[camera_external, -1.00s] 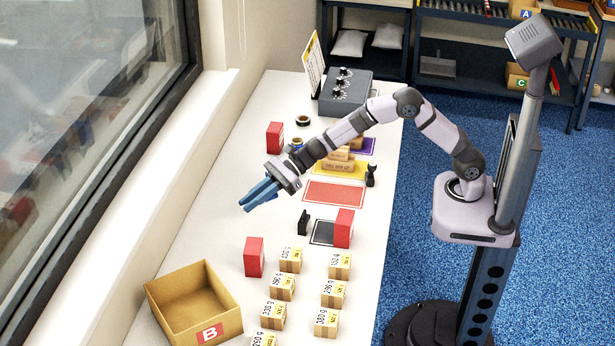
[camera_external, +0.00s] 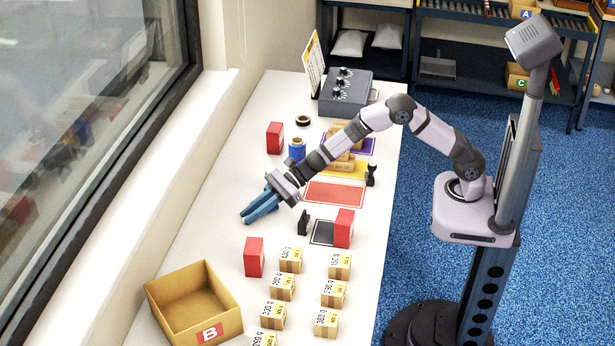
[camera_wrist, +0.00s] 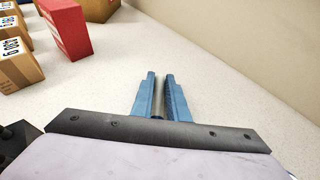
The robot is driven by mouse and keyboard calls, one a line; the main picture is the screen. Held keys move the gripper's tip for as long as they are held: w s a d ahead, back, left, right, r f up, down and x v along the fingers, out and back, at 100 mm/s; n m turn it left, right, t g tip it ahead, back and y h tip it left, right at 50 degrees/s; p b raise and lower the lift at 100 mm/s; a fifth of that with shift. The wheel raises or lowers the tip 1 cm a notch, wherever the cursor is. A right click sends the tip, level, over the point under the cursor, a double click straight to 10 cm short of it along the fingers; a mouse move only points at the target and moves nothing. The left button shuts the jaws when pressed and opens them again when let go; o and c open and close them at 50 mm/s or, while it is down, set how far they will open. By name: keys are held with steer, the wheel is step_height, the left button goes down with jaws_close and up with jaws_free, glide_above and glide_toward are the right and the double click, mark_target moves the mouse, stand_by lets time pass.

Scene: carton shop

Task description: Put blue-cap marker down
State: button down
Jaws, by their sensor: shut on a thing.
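My gripper (camera_external: 260,208) points down and to the left, low over the white table, left of the red mat. In the wrist view its two blue fingers (camera_wrist: 160,95) are shut on a thin dark grey thing, the marker (camera_wrist: 158,104), which shows only as a sliver between them. The marker's blue cap cannot be made out. In the external view the fingers hide the marker. I cannot tell whether the marker touches the table.
Red boxes (camera_external: 254,257) and rows of small labelled cartons (camera_external: 290,262) stand nearer the front. An open carton marked B (camera_external: 222,325) is at front left. A blue roll (camera_external: 297,150) and a black holder (camera_external: 304,222) stand near my arm. The table (camera_external: 205,220) around the fingers is clear.

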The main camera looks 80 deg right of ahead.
steer(key=shift+f, duration=0.15)
steer(key=c, duration=1.7)
jaws_free()
steer(key=shift+r, duration=0.25)
steer(key=b+v, duration=0.1)
steer(key=v, duration=1.1)
steer(key=shift+f+b, duration=0.15)
steer(key=shift+b, duration=0.2)
steer(key=shift+d, duration=0.1)
